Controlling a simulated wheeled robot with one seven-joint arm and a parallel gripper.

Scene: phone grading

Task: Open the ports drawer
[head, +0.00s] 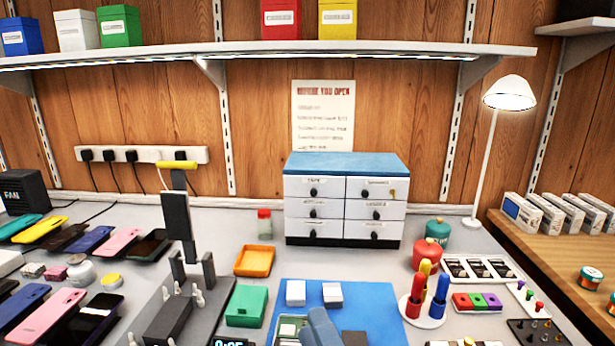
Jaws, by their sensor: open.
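The drawer cabinet (346,158) stands at the back of the bench in the head view, with a blue top and white drawer fronts in two columns of three. Each front has a dark knob and a small label. The labels are too blurred to read surely; the bottom right drawer (390,231) may read "PORTS". All drawers look shut. A small gold item, perhaps a key, shows on the top right drawer (358,184).
A red canister (427,254) and a teal one (437,233) stand right of the cabinet. A red-capped jar (264,224) and orange tray (254,261) are to its left. A dark press-like stand (177,216) rises further left. The bench just before the cabinet is clear.

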